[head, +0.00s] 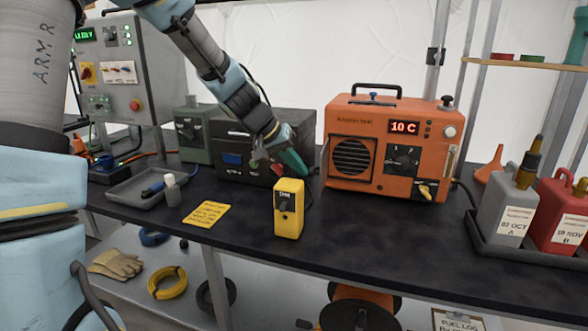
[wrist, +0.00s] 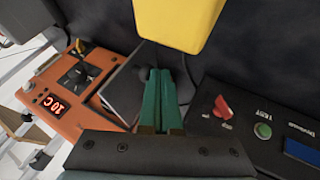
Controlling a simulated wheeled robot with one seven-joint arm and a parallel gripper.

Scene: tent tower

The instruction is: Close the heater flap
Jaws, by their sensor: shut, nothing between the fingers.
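The orange heater (head: 385,150) stands on the dark bench right of centre, with a red "10 C" display; it also shows at the left of the wrist view (wrist: 70,120). A grey panel (wrist: 118,92), which looks like the heater flap, stands out from the heater's side in the wrist view. In the head view the flap is hard to make out. My gripper (head: 297,165) has green fingers, shut and empty, in the gap between the heater and a dark box. In the wrist view the fingers (wrist: 160,78) are close beside the panel; I cannot tell whether they touch it.
The dark box (head: 228,163) with a red switch (wrist: 222,107) and green button is close to my gripper. A yellow meter (head: 288,208) stands in front. A yellow card (head: 206,214) and tray (head: 130,190) lie left. Fuel cans (head: 505,215) stand right. The bench before the heater is clear.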

